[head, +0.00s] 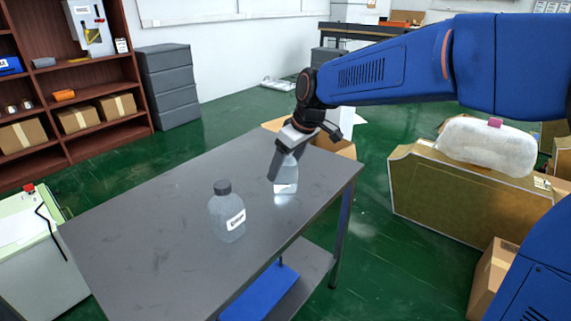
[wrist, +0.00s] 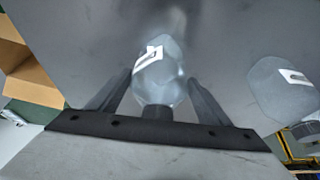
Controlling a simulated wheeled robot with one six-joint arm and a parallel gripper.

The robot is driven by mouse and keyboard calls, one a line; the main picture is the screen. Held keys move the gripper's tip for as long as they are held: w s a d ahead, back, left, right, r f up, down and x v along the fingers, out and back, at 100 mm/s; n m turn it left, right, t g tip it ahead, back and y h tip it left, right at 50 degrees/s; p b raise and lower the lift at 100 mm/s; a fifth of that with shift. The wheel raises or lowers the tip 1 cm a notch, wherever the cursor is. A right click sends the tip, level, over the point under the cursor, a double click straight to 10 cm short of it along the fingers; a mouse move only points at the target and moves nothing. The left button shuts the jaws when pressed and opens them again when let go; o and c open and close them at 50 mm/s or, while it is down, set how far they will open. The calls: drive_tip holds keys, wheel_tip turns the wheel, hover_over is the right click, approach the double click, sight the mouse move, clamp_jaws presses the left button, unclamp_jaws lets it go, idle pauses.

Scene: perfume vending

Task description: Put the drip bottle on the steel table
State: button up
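A translucent bottle (head: 287,178) is at my gripper (head: 283,168), over the far right part of the grey steel table (head: 160,215). Its base looks at or very near the tabletop. In the wrist view, the bottle (wrist: 160,75), with a white label and dark neck, lies between my two fingers (wrist: 160,85). The fingertips are close to both its sides; I cannot tell whether they touch. A second translucent bottle (head: 228,220) with a dark cap and a white label stands upright on the table. It also shows at the right of the wrist view (wrist: 282,92).
Cardboard boxes (wrist: 30,80) are beyond the table's far right end. A large tan case (head: 440,205) stands on the floor to the right. A blue object (head: 260,292) lies on the lower shelf. The tabletop's left part is clear.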

drive_tip(key=shift+o, duration=0.5)
drive_tip(key=shift+r, duration=0.2)
drive_tip(key=v, duration=1.1)
drive_tip(key=s+d+f+m, duration=0.1)
drive_tip(key=s+d+m, duration=0.2)
drive_tip(key=s+d, duration=0.55)
drive_tip(key=s+d+f+m+t+h, duration=0.1)
drive_tip(key=s+d+f+m, duration=0.2)
drive_tip(key=s+d+f, duration=0.4)
drive_tip(key=s+d+f+m+t+h, duration=0.1)
drive_tip(key=s+d+f+m+h, duration=0.1)
drive_tip(key=s+d+f+m, duration=0.2)
drive_tip(key=s+d+f, duration=0.3)
drive_tip(key=s+d, duration=0.4)
drive_tip(key=s, duration=0.1)
drive_tip(key=shift+h, duration=0.3)
